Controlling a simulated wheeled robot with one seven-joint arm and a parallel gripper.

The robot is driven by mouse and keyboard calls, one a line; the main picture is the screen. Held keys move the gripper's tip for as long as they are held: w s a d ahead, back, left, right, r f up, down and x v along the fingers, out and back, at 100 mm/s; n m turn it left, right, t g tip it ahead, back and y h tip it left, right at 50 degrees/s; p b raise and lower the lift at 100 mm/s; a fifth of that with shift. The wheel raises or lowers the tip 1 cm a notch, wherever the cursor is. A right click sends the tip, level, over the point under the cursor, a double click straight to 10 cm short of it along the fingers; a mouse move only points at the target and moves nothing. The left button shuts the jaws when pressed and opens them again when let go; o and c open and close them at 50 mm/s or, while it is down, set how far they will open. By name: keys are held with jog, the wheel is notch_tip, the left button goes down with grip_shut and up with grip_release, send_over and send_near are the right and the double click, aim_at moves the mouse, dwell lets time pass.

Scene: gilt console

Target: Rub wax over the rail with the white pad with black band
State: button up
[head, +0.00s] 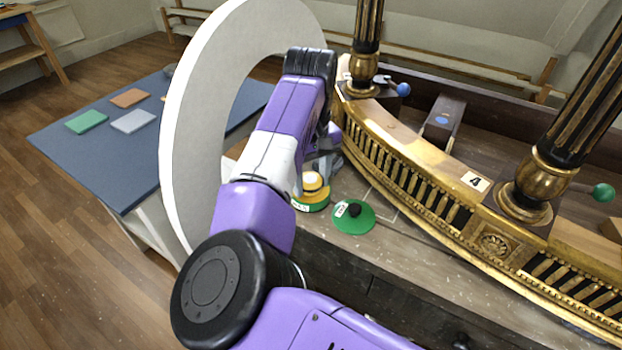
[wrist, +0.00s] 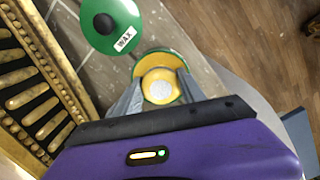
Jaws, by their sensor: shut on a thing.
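My gripper (wrist: 158,92) is shut on a small round pad (wrist: 160,84) with a whitish centre and a yellow rim; no black band is visible on it. In the head view the pad (head: 312,181) is over the open green wax tin (head: 320,206); I cannot tell whether they touch. The tin (wrist: 150,56) also shows behind the pad in the wrist view. Its green lid (head: 353,218), with a black knob and a WAX label, lies beside it. The gilt curved rail (head: 425,165) with short balusters runs to the right of my gripper, apart from it.
Black and gilt columns (head: 537,180) rise from the rail, with a blue ball (head: 403,89) and a green ball (head: 603,193) near them. A large pale ring (head: 185,130) stands at left. A blue-topped table (head: 85,155) holds several coloured pieces. The grey bench front (head: 400,255) is clear.

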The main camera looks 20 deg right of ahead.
jog(key=shift+r+p, duration=1.4)
jog(key=shift+r, duration=2)
